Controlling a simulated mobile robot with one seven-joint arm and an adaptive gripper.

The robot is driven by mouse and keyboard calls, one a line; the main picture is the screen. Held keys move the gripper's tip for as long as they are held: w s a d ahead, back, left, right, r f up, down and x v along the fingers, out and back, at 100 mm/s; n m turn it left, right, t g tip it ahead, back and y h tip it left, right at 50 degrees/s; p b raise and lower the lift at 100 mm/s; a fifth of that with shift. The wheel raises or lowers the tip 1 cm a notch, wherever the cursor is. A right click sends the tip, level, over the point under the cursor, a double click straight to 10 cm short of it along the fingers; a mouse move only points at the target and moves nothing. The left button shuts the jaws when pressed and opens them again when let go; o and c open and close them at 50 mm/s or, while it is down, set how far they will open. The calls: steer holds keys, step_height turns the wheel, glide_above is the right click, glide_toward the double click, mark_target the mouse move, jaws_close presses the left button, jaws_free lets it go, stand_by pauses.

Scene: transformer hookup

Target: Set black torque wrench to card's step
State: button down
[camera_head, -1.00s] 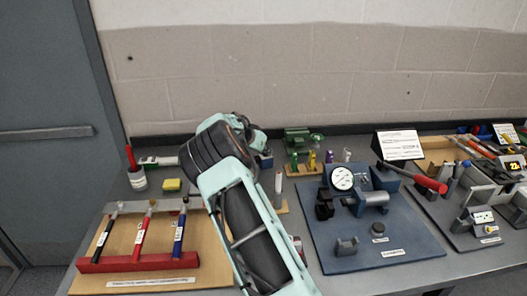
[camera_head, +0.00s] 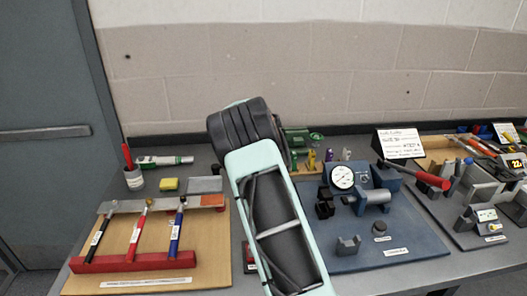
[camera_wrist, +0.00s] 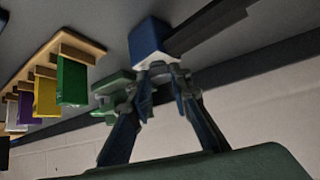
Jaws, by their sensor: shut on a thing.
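A black-handled tool (camera_head: 97,238), which looks like the black torque wrench, leans in a red-fronted rack (camera_head: 135,263) beside a red-handled and a blue-handled one. A white card (camera_head: 400,143) with writing stands at the back of the bench; its text is too small to read. My gripper (camera_wrist: 164,72) is hidden behind my arm in the head view. In the wrist view its fingers close at a blue-and-white block (camera_wrist: 149,38), from which a dark bar runs right. I cannot tell the whole shape of that held thing.
A blue board (camera_head: 400,240) with a dial gauge (camera_head: 342,177) and clamps lies right of my arm. A red-handled tool (camera_head: 430,180) lies beyond it. Coloured blocks on a wooden stand (camera_wrist: 60,50) and a green device (camera_wrist: 112,90) are near my gripper.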

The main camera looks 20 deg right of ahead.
steer(key=c, duration=1.8)
jaws_free()
steer(key=shift+o, duration=0.2)
steer(key=v, duration=1.2)
